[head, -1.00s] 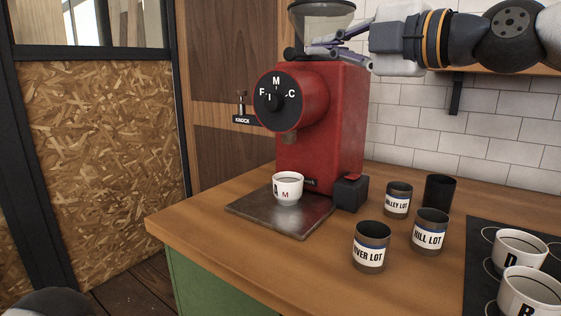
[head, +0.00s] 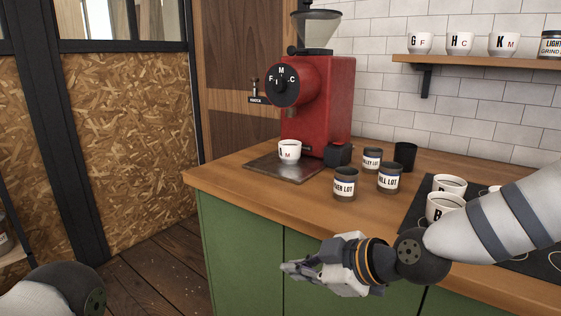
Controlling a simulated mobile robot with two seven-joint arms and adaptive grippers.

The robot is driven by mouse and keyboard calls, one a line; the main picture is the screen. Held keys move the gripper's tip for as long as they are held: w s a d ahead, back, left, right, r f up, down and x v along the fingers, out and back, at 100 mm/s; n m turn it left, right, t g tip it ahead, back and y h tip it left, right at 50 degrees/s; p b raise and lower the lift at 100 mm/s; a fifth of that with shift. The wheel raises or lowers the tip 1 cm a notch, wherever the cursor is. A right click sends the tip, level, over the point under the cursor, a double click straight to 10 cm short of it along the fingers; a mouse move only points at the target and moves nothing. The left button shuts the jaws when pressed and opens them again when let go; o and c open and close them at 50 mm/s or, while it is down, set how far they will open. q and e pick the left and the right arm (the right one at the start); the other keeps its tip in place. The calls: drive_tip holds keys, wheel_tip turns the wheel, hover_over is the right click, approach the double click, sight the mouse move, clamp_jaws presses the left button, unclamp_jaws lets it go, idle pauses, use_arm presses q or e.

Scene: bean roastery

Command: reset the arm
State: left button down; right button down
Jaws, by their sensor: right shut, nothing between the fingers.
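My right gripper (head: 290,268) is shut and empty. It hangs in front of the green counter front, below and before the counter's edge, pointing left. My right arm comes in from the right, across the counter's right part. My left arm shows only as a grey and dark link at the bottom left corner; its gripper is out of the picture. The red grinder (head: 312,104) stands on the wooden counter (head: 233,176), well behind my right gripper. A white cup (head: 290,150) stands on the grinder's dark metal tray (head: 262,169).
Dark labelled canisters, including the River Lot one (head: 344,186) and the Hill Lot one (head: 389,179), stand right of the grinder. White cups (head: 448,207) stand on a black mat (head: 411,219), partly behind my right arm. A shelf (head: 470,65) above holds more cups. The floor at left is clear.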

drive_tip(key=s+d+f+m+g+h, duration=0.2)
drive_tip(key=s+f+m, duration=0.2)
drive_tip(key=s+f, duration=0.55)
drive_tip(key=s+d+f+m+g+h, duration=0.1)
drive_tip(key=s+d+f+m+g, duration=0.2)
drive_tip(key=s+f, duration=0.6)
use_arm(q)
drive_tip(key=shift+w+r+t+p, duration=0.4)
drive_tip(key=shift+w+r+p, duration=0.2)
drive_tip(key=shift+w+r, duration=0.15)
use_arm(e)
drive_tip(key=s+d+f+m+g+h, duration=0.1)
drive_tip(key=s+d+f+m+h, duration=0.1)
drive_tip(key=s, duration=0.6)
drive_tip(key=s+d+f+m+g+h, duration=0.1)
drive_tip(key=s+d+f+m+g, duration=0.1)
drive_tip(key=s+d, duration=0.5)
drive_tip(key=s+d+f+m+g+h, duration=0.1)
drive_tip(key=s+d+m, duration=0.4)
drive_tip(key=s, duration=0.5)
wheel_tip(320, 180, down, 2)
drive_tip(key=shift+s+f+g+h, duration=0.2)
drive_tip(key=shift+g+h, duration=0.1)
drive_tip(key=shift+h, duration=0.5)
